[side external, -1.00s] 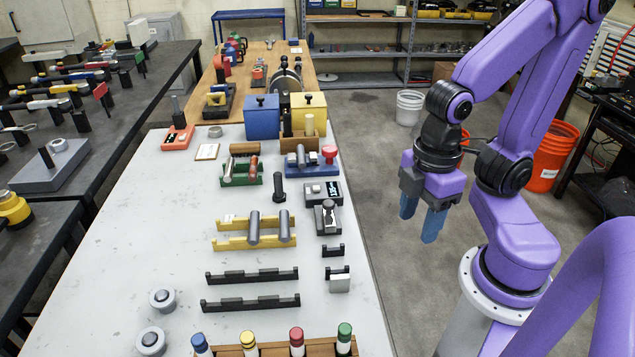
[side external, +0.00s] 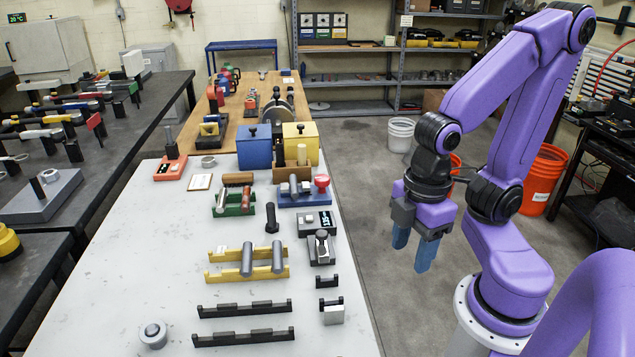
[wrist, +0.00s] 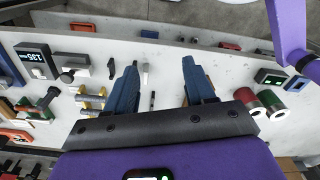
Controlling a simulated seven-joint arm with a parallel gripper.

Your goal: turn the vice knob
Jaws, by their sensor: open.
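I cannot tell for sure which part is the vice knob. A small grey vice-like fixture (side external: 321,248) with an upright dark post stands near the right edge of the white table. A grey fixture with a black knob (wrist: 67,76) shows at left in the wrist view; it may be the same thing. A blue-based fixture with a red knob (side external: 322,181) stands farther back. My gripper (side external: 412,260) is open and empty, fingers pointing down, right of the table and over the floor. In the wrist view my gripper (wrist: 160,64) shows its two blue fingers wide apart with nothing held.
The white table (side external: 120,270) has bare room at left. Yellow racks (side external: 225,276) with grey cylinders and black racks (side external: 243,337) stand near the fixture. A display box (side external: 316,222) is just behind it. Blue (side external: 254,148) and yellow (side external: 301,143) boxes stand at the back.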

